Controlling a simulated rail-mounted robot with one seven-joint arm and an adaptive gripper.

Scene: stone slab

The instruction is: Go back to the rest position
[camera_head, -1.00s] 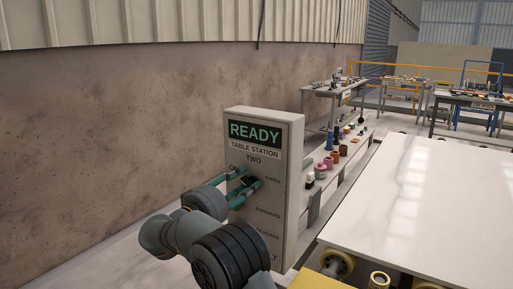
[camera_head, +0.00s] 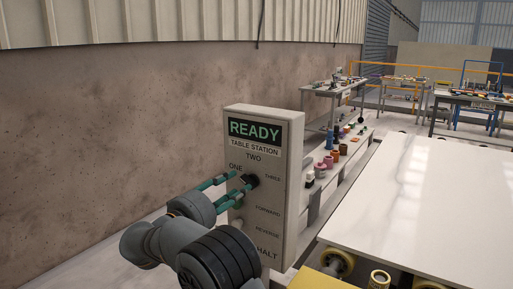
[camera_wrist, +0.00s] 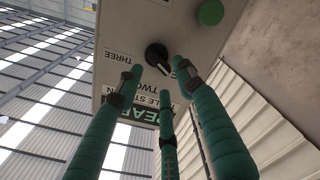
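My gripper (camera_head: 241,183) has green padded fingers and is in front of a grey control box. In the wrist view, its fingers (camera_wrist: 157,78) are spread apart and empty. The black rotary knob (camera_wrist: 157,56) is just beyond the fingertips, with a small gap seeming to separate them. In the head view the knob (camera_head: 251,181) shows beside the fingertips, partly covered by them. The control box (camera_head: 294,165) stands upright with a READY display (camera_head: 254,130) and the labels ONE, TWO and THREE around the knob. My arm covers part of its lower left face.
A green button (camera_wrist: 210,12) is on the box in the wrist view. A white slab (camera_head: 430,205) on rollers lies to the right. A brown wall (camera_head: 110,120) runs behind. Workbenches (camera_head: 400,80) stand at the back right. Floor shows left of the box.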

